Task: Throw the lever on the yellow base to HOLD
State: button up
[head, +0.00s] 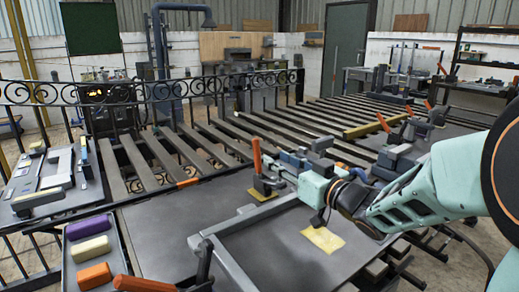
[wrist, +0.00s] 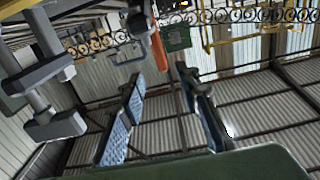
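A yellow base (head: 264,194) sits on the dark bench in the head view, with an upright lever whose orange handle (head: 256,154) points up. An orange handle, apparently the same one, shows at the upper middle of the wrist view (wrist: 158,50), beyond my fingertips. My gripper (head: 279,164) is just right of the lever in the head view, apart from it as far as I can tell. In the wrist view its two blue-padded fingers (wrist: 161,84) are spread with nothing between them. The HOLD marking cannot be read.
Another orange-handled lever (head: 383,121) stands by a yellow bar (head: 362,130) farther back. A flat yellow plate (head: 325,239) lies under my arm. A tray (head: 130,262) with purple, cream and orange blocks is front left.

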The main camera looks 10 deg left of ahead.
aim_at(258, 148)
jog(key=b+x, duration=0.1)
jog(key=x, duration=0.9)
jog(key=shift+w+a+b, duration=0.15)
jog(key=shift+a+b, duration=0.05)
jog(key=shift+b, duration=0.1)
grip_shut()
